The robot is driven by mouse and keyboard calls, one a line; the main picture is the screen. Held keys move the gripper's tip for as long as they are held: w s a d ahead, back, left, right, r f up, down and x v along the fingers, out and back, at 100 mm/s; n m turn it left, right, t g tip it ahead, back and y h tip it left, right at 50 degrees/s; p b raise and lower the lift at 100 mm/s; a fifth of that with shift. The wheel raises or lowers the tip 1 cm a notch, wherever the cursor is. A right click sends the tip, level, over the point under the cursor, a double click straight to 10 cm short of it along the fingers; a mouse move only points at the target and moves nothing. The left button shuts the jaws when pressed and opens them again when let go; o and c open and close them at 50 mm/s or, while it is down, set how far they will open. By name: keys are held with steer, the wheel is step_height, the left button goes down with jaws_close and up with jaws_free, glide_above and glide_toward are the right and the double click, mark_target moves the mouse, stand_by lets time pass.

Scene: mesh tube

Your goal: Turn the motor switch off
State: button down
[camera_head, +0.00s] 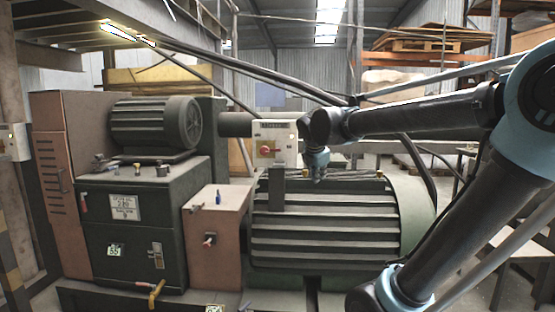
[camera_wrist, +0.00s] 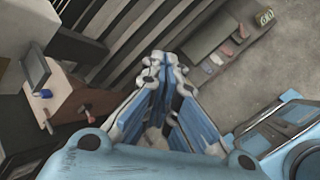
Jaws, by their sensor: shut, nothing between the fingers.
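A pale switch box (camera_head: 274,140) stands behind the big ribbed motor (camera_head: 325,228) in the head view. It has a small dark label along its top, too small to read with certainty, and a red rotary knob (camera_head: 265,150) on its front. Which way the knob is turned is too small to tell. My gripper (camera_head: 319,176) is just right of the box, above the motor's top, pointing down and apart from the knob. In the wrist view my gripper's blue fingers (camera_wrist: 160,62) meet at the tips with nothing between them. The switch box does not show clearly in the wrist view.
A pinkish box (camera_head: 217,225) with a small blue part and a front knob stands left of the motor. A dark green cabinet (camera_head: 133,235) carries a smaller motor (camera_head: 155,122). Cables hang behind my arm.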

mark_target(270, 151)
steer(key=w+a+r+n+t+y, duration=0.1)
steer(key=w+a+r+n, duration=0.4)
steer(key=a, duration=0.3)
steer(key=w+a+r+n+t+y, duration=0.1)
steer(key=w+a+r+n+t, duration=0.15)
steer(key=a+r+n, duration=0.4)
steer(key=shift+g, duration=0.35)
steer(key=x, duration=0.7)
steer(key=a+f+x, duration=0.1)
steer(key=x, duration=0.3)
steer(key=shift+s+a+f, duration=0.1)
steer(key=shift+s+a, duration=0.05)
steer(key=shift+s, duration=0.05)
steer(key=shift+s+a+n, duration=0.1)
steer(key=shift+a+n, duration=0.05)
steer(key=shift+n, duration=0.1)
steer(key=shift+h, duration=0.3)
